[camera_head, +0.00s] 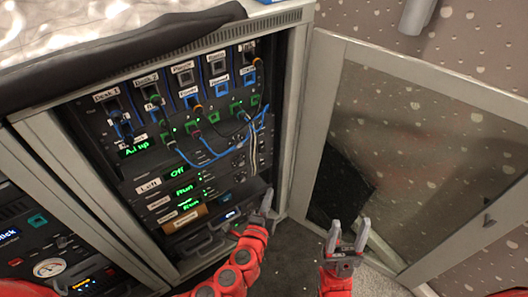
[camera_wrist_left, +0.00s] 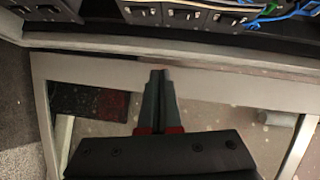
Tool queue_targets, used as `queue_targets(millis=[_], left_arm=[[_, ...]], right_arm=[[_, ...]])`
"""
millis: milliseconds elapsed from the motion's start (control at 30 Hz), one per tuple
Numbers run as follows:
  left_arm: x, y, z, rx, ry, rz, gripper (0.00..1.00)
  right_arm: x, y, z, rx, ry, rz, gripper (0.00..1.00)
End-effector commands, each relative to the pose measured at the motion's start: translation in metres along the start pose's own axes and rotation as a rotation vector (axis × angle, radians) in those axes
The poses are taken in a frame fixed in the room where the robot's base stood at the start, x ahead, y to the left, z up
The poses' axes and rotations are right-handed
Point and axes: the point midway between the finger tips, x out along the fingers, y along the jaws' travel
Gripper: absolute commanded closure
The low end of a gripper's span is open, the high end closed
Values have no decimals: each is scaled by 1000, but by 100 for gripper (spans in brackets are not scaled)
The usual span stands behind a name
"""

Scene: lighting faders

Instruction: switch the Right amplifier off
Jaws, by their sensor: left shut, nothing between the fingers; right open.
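The rack (camera_head: 120,190) holds the amplifier rows. Green displays in it read "Off" (camera_head: 178,172), "Run" (camera_head: 184,190) and "Run" (camera_head: 190,206). A label reading "Left" (camera_head: 148,185) is beside them; the labels below it are too small to read, so I cannot tell which row is the Right amplifier. My left gripper (camera_head: 266,202) is shut and empty, in front of the rack's lower right corner. In the left wrist view its fingertips (camera_wrist_left: 158,73) are together, apart from several black switches (camera_wrist_left: 181,15) at the top. My right gripper (camera_head: 347,233) is open and empty, right of the left one.
The rack's glazed door (camera_head: 310,130) stands open at the right, near my right gripper. Blue cables (camera_head: 205,160) hang across the upper panels. A second rack unit with a round gauge (camera_head: 48,267) is at the lower left. Grey carpet (camera_head: 295,250) lies below.

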Motion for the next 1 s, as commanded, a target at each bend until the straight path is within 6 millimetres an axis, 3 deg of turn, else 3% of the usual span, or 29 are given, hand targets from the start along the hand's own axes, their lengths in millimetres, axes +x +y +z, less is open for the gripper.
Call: queue_targets(millis=[200,667,867,1000], left_arm=[[-5,-28,5,51,-80,-63,100],[-2,-29,7,56,-91,-69,100],[25,-32,9,54,-90,-71,100],[55,-34,12,54,-92,-71,100]], right_arm=[[4,0,0,1,-2,2,44],[4,0,0,1,-2,2,44],[2,0,0,1,-2,2,44],[-1,0,1,1,-2,2,44]])
